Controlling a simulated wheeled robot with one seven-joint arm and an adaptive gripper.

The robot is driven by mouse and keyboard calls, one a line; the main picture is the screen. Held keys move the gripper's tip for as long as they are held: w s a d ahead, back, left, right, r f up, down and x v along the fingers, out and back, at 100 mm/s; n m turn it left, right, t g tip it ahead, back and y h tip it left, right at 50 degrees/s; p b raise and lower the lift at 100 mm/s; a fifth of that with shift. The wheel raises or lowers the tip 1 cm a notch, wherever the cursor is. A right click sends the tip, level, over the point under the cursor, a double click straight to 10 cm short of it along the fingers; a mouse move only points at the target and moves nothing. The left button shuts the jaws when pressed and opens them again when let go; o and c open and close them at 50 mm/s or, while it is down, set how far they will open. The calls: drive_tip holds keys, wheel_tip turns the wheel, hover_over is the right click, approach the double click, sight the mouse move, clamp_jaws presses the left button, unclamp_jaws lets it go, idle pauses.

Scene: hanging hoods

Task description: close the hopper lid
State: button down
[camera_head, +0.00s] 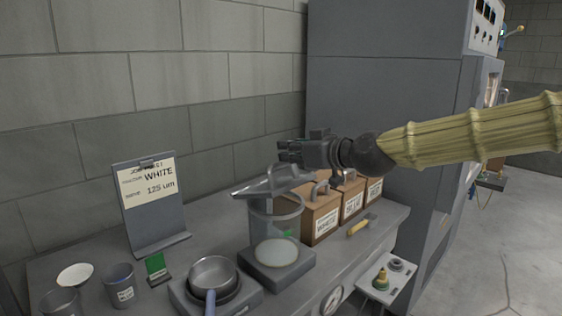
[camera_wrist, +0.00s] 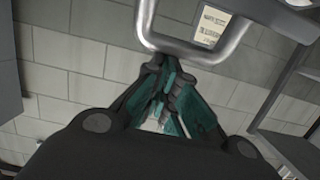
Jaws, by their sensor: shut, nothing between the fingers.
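The hopper is a clear cylinder (camera_head: 262,228) on a grey base, with pale material at its bottom. Its grey lid (camera_head: 252,188) sits tilted above the rim, and the open rim shows below it. In the wrist view a bent metal handle bar (camera_wrist: 205,55) crosses just beyond my fingertips. My gripper (camera_head: 284,151) is above the lid, reaching in from the right. Its fingers (camera_wrist: 165,80) are shut and empty. I cannot tell whether they touch the handle.
Brown labelled boxes (camera_head: 320,218) with handles stand right of the hopper, under my arm. A pan (camera_head: 212,272), a cup (camera_head: 121,287) and a sign stand (camera_head: 146,195) are to the left. A tall grey cabinet (camera_head: 380,95) stands behind my arm.

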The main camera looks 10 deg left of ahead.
sight(299, 181)
drive_tip(key=shift+s+d+f+t+y+b, duration=0.3)
drive_tip(key=shift+f+b, duration=0.3)
drive_tip(key=shift+b, duration=0.35)
drive_tip(key=shift+s+d+f+t+y+b, duration=0.2)
drive_tip(key=shift+d+f+t+y+b, duration=0.2)
drive_tip(key=shift+f+b, duration=0.4)
drive_tip(key=shift+s+d+f+t+y+b, duration=0.25)
drive_tip(key=shift+d+f+b, duration=0.2)
drive_tip(key=shift+b, duration=0.6)
drive_tip(key=shift+s+d+f+b, duration=0.2)
drive_tip(key=shift+f+b, duration=0.15)
drive_tip(key=shift+b, duration=0.25)
drive_tip(key=shift+s+d+f+b, duration=0.1)
drive_tip(key=shift+s+f+b, duration=0.1)
drive_tip(key=shift+f+b, duration=0.25)
